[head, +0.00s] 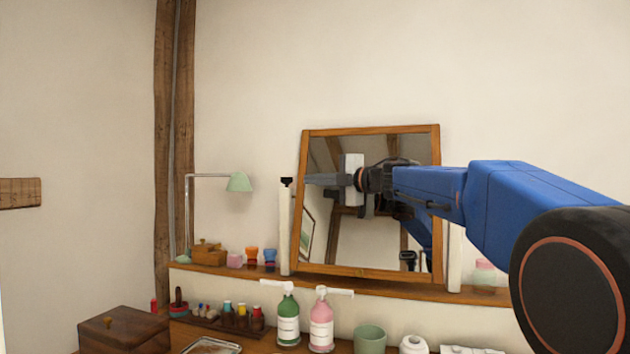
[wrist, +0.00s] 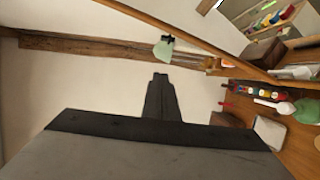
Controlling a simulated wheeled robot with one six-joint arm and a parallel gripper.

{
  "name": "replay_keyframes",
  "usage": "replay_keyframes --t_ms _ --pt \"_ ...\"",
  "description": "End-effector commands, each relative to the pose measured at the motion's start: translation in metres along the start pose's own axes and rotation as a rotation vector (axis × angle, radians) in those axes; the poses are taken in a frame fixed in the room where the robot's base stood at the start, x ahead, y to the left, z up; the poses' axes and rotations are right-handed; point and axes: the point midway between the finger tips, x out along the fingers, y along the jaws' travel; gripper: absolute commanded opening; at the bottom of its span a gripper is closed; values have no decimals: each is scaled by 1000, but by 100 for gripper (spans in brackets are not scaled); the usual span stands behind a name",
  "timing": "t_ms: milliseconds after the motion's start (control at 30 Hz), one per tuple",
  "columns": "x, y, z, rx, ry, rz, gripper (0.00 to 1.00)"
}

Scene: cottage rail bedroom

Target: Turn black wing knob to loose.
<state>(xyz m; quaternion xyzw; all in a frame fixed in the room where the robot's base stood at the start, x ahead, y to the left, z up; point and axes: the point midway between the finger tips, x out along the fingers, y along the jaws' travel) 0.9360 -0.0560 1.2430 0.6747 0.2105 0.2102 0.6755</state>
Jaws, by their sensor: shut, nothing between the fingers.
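The black wing knob (head: 287,182) sits at the top of the white post left of the tilted, wood-framed mirror (head: 304,200). In the wrist view the knob (wrist: 167,40) is a small dark shape beyond my fingertips, against the pale green lamp shade. My gripper (head: 308,179) is shut and empty. It reaches left across the front of the mirror, its tip pointing at the knob and a short way right of it in the picture. In the wrist view the shut fingers (wrist: 160,77) point toward the knob, with a visible gap. Which way the wings are turned is too small to tell.
A shelf (head: 375,284) under the mirror carries small cups and a wooden box (head: 209,254). A green lamp (head: 239,181) stands left of the knob. Green (head: 288,320) and pink (head: 321,325) pump bottles stand below. Wall space above the mirror is clear.

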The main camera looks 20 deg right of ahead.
Motion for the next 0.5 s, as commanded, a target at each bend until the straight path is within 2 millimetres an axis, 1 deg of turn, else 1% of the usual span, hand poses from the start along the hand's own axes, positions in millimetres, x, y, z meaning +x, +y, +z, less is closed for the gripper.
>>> replay_keyframes --t_ms 167,500 --pt "19 0 -1 1 3 0 0" --pt "77 0 0 1 1 0 0"
